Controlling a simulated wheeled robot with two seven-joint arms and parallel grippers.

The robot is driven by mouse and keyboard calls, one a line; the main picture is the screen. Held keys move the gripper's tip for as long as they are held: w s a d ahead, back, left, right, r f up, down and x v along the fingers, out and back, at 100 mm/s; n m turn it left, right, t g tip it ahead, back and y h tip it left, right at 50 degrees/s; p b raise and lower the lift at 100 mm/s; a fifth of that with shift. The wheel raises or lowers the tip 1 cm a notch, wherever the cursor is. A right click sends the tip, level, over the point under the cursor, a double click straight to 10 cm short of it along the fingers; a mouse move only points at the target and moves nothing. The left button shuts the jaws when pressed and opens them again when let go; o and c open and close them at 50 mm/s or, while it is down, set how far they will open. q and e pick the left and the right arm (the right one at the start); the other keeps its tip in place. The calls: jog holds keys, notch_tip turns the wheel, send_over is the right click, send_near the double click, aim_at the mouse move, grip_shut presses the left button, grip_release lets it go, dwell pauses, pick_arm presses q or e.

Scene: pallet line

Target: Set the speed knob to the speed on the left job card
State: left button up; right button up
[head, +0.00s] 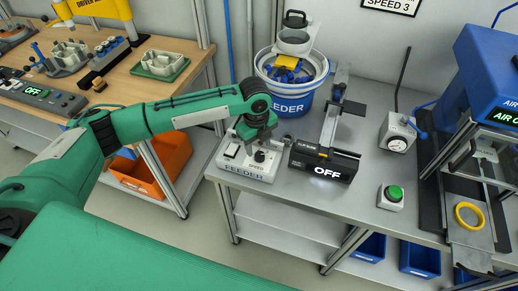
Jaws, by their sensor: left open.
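The speed knob is a small black dial (259,156) on the white feeder control box (236,171), which is labelled SPEED and FEEDER. My left gripper (258,142) is open and right above the knob, fingers pointing down. I cannot tell whether the fingers touch it or stand around it. The knob's pointer and scale are too small to read. A card (388,4) reading SPEED 3 hangs on the wall at the top and is cut off by the picture edge. No other job card shows. My right gripper is out of view.
A blue feeder bowl (291,105) stands behind the box. A black unit (323,166) reading OFF stands close on its right.

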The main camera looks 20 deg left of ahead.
aim_at(259, 154)
pick_arm(q)
jog(key=shift+w+d+f+p, duration=0.1)
jog(key=shift+f+p, duration=0.2)
jog(key=shift+f, duration=1.9)
jog(key=shift+c, duration=0.2)
jog(key=c, duration=0.9)
